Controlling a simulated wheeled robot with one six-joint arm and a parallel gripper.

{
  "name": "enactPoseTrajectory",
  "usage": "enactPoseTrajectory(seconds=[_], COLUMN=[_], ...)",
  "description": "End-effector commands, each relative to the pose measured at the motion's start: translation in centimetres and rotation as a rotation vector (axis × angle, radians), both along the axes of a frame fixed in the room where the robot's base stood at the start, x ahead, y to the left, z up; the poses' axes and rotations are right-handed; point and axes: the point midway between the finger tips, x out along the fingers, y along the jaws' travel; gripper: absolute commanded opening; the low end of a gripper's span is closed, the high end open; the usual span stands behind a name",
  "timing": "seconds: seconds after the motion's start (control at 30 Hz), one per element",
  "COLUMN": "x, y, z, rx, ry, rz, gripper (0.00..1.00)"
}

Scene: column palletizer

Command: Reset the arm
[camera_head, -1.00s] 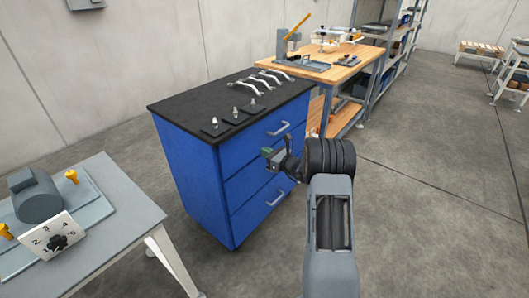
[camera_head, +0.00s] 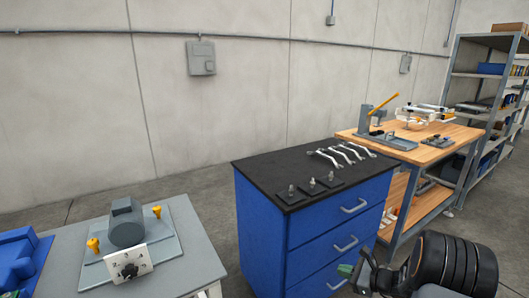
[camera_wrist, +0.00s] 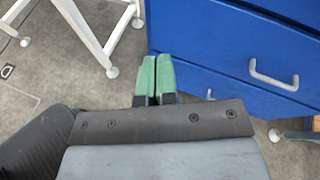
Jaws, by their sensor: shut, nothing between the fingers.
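My gripper (camera_wrist: 155,78) shows in the wrist view with its two green fingertips side by side, shut and empty. In front of it is the blue side of a drawer cabinet (camera_wrist: 210,50) with grey handles. My arm's dark wrist joint is at the lower right corner.
The cabinet's black top (camera_head: 262,165) bears several wrenches (camera_head: 342,153) and small fittings. A wooden workbench (camera_head: 425,151) and shelves (camera_head: 490,75) stand right. Grey floor lies between.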

Motion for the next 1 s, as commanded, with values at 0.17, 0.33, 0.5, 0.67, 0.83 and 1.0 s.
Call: enactPoseTrajectory(seconds=[0.17, 0.33, 0.5, 0.67, 0.83, 1.0], x=[-7.6, -14.5, -18.6, -20.5, -21.3, -21.4], y=[5.6, 7.6, 7.8, 8.4, 10.0, 11.1], z=[5.6, 12.3, 19.3, 25.1, 29.6, 32.1], rx=[-0.432, -0.867, -1.241, -1.486, -1.609, -1.656], ry=[-0.034, -0.153, -0.299, -0.418, -0.531, -0.602], rz=[0.519, 1.022, 1.384, 1.546, 1.560, 1.548], gripper=[0.00, 0.00, 0.00, 0.00, 0.00, 0.00])
